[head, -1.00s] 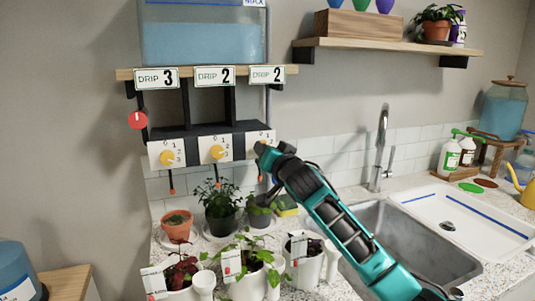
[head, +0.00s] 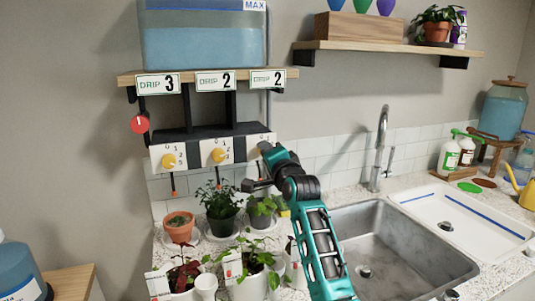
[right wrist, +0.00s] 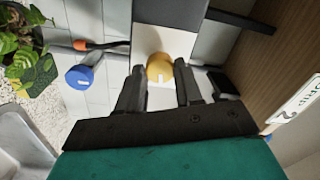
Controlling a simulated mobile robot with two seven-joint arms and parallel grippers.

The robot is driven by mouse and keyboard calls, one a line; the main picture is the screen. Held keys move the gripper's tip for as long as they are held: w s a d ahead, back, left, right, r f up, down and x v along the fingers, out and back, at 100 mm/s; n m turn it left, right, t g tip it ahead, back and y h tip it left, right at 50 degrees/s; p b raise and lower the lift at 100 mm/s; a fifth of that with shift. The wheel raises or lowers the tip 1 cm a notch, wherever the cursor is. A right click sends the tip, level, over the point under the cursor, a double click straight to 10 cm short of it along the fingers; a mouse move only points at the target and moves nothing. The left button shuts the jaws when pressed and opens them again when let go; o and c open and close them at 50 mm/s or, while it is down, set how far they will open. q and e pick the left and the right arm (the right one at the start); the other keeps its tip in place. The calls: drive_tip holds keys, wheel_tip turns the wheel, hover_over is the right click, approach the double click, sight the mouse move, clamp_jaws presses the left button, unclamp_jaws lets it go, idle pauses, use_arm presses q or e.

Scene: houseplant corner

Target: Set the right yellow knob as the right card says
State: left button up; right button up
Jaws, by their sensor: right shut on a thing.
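The right card (head: 267,78) reads "DRIP 2" and hangs on the shelf edge above the right dial. The right dial's white plate (head: 254,140) shows in the head view, but my right gripper (head: 264,152) hides its knob there. In the right wrist view the right yellow knob (right wrist: 160,67) sits between the fingertips of my right gripper (right wrist: 160,80), which is shut on it. A white mark shows on the knob's lower part. The plate's numbers are not readable there, so the setting cannot be told. My left gripper is not in view.
Two other yellow knobs, left (head: 168,160) and middle (head: 218,155), sit on plates alongside. A red knob (head: 139,124) is at far left. Several potted plants stand below the dials. A blue round knob (right wrist: 80,77) is close to my gripper. The sink (head: 390,240) lies right.

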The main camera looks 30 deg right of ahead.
drive_tip(key=shift+f, duration=0.1)
idle(0.5)
drive_tip(key=o, duration=1.1)
drive_tip(key=shift+c, duration=0.2)
drive_tip(key=shift+s, duration=0.1)
drive_tip(key=v, duration=1.2)
drive_tip(key=shift+s, duration=0.4)
drive_tip(key=shift+a, duration=0.15)
